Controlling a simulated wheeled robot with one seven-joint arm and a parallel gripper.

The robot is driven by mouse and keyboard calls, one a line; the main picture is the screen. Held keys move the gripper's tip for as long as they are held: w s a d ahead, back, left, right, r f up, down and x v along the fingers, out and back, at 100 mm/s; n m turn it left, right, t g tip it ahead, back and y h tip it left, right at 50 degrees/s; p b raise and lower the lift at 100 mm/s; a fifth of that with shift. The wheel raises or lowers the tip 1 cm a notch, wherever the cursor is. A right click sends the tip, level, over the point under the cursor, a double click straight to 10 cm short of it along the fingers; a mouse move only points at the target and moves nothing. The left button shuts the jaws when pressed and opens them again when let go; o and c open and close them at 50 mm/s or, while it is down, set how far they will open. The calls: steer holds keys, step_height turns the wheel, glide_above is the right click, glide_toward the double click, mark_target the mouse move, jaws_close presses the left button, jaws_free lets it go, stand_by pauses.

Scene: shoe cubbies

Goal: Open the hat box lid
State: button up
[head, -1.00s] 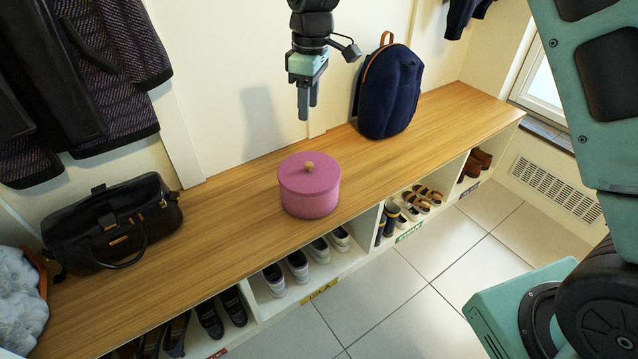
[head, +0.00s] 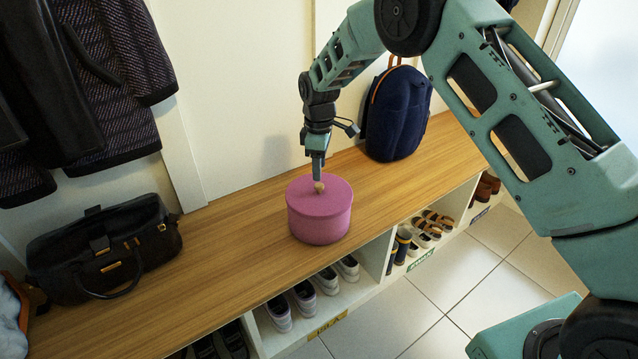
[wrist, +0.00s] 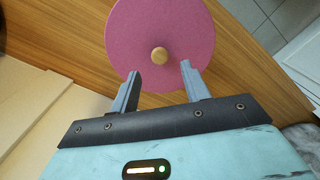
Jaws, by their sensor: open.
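The pink round hat box (head: 319,222) stands upright on the wooden bench top. Its lid (head: 335,190) is on, with a small wooden knob (head: 319,187) at the centre. My gripper (head: 318,176) points down just above and behind the knob, and its fingertips look close to it. In the wrist view the open fingers (wrist: 159,72) stand apart, with the knob (wrist: 159,54) just beyond the tips and roughly midway between them. The lid (wrist: 165,25) fills the top of that view. The gripper holds nothing.
A black handbag (head: 105,250) sits left on the bench (head: 235,230), and a navy backpack (head: 397,112) leans on the wall at right. Coats (head: 85,90) hang at upper left. Shoes (head: 303,297) fill cubbies below. Bare bench lies on both sides of the box.

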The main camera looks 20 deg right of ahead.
mark_target(319, 185)
step_height(319, 185, down, 5)
steer(key=shift+f+b, duration=0.15)
steer(key=shift+b, duration=0.2)
jaws_close()
